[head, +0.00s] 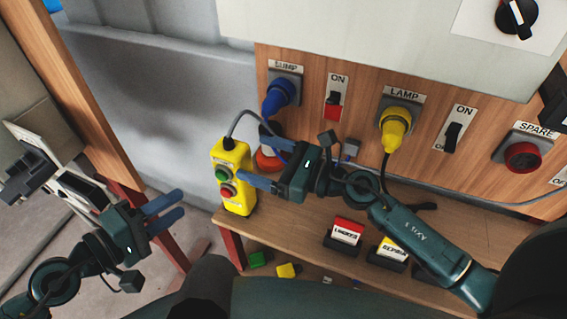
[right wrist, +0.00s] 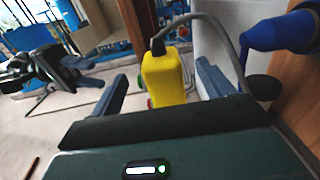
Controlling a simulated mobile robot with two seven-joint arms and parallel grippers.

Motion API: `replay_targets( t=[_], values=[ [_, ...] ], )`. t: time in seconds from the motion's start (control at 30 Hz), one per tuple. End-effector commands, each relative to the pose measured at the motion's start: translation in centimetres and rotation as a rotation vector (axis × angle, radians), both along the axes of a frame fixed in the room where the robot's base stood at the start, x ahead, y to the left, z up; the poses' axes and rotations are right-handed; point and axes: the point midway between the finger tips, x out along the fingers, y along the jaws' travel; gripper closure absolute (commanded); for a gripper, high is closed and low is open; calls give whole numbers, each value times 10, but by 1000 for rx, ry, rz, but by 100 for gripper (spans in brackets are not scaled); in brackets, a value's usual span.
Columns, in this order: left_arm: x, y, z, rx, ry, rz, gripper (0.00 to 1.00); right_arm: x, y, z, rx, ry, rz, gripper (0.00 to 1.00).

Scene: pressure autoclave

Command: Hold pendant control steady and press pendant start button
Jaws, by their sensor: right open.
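The yellow pendant control (head: 236,157) hangs upright on a grey cable, with a green button (head: 222,174) above a red button (head: 227,191) on its face. My right gripper (head: 252,157) is open just to the right of the pendant, pointing at it. In the right wrist view the pendant (right wrist: 165,78) appears between the two spread fingers; I cannot tell whether either touches it. My left gripper (head: 182,202) is to the left of the pendant, apart from it and empty, its fingers slightly apart and pointing right toward it.
A wooden panel carries a blue plug (head: 279,96), a yellow lamp plug (head: 395,128), a red spare socket (head: 522,156) and switches. A wooden shelf (head: 300,228) below holds labelled red and yellow blocks. A wooden post (head: 90,110) stands at the left.

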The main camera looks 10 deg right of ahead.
Motion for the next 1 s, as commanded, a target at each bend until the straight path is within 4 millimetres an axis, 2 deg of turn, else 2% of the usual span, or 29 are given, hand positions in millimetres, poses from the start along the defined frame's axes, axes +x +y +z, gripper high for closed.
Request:
replay_targets(
  t=[0.2,0.4,0.83,1.0],
  values=[
    [0,0,0,0,0,0,64,25,34,1,4,0,-1,20],
    [0,0,0,0,0,0,64,39,53,0,3,3,-1,20],
    [0,0,0,0,0,0,64,43,60,0,2,3,-1,21],
    [0,0,0,0,0,0,64,43,60,0,2,3,-1,35]
  ],
)
